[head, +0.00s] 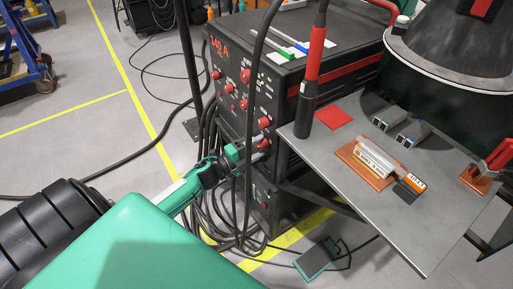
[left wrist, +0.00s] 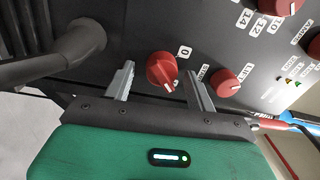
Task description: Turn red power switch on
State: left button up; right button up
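A red rotary switch (left wrist: 162,70) with a white pointer mark sits on the dark panel beside a "0" label in the left wrist view. My left gripper (left wrist: 160,88) is open, with one finger on each side of this switch. Gaps show between the fingers and the knob, and contact cannot be told. In the head view my left gripper (head: 256,151) is at the right edge of the black machine's front (head: 232,65), by a red knob (head: 264,143) partly hidden by the gripper. My right gripper is not in view.
Another red knob (left wrist: 226,82) is close to the right finger. Thick black cables (head: 222,205) hang around my left gripper. A grey table (head: 430,240) with blocks and a red-and-black torch (head: 312,75) are at the right. A foot pedal (head: 318,259) lies on the floor.

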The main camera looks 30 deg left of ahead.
pick_arm(q)
jog(key=shift+s, duration=0.1)
jog(key=v, duration=1.3)
jog(key=shift+s+b, duration=0.3)
jog(key=shift+b, duration=0.15)
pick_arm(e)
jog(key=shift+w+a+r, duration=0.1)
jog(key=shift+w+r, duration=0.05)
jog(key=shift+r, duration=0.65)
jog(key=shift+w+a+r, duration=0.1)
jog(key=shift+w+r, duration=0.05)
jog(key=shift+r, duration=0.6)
pick_arm(q)
jog(key=shift+a, duration=0.15)
